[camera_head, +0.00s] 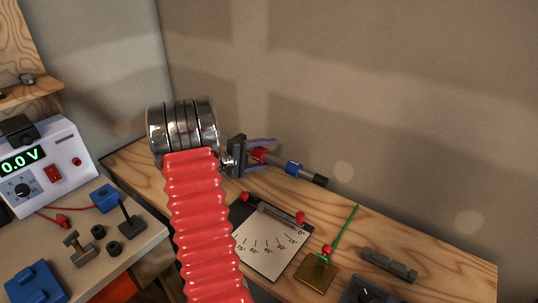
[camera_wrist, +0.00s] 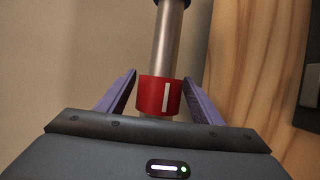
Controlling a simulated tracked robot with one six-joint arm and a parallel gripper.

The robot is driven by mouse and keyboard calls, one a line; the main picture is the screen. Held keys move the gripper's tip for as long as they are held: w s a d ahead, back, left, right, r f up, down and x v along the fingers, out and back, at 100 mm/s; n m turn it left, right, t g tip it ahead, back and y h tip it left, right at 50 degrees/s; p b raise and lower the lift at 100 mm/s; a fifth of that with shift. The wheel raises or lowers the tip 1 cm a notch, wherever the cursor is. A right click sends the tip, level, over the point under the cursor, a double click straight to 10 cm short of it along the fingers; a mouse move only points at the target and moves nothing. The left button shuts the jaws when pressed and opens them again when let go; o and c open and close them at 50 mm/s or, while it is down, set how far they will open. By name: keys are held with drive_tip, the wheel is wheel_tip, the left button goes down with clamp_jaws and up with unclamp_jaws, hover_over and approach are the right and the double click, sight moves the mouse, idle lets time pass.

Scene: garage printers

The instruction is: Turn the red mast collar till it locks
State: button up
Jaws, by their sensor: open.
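The red mast collar (camera_wrist: 153,96) is a short red sleeve with a white stripe on a grey tube, the mast (camera_wrist: 166,45). In the head view the collar (camera_head: 259,155) sits near my gripper (camera_head: 273,152), and the mast slants down to the right with a blue band (camera_head: 292,168) and a dark end. My gripper (camera_wrist: 160,76) is open in the wrist view, one purple finger on each side of the collar. Both fingers look close to it; I cannot tell whether either touches. The collar's lower edge is near the gripper's dark front bar. Whether the collar is locked cannot be told.
A wooden bench (camera_head: 438,268) runs along the wall. A white angle card (camera_head: 262,243) with a red-ended rod lies on it, near a brass plate (camera_head: 317,272) with a green rod and a grey block (camera_head: 388,264). A voltage meter (camera_head: 45,165) stands at left.

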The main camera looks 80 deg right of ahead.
drive_tip(key=shift+s+d+f, duration=0.1)
drive_tip(key=shift+s+d, duration=0.3)
drive_tip(key=shift+s, duration=0.05)
drive_tip(key=shift+c, duration=0.4)
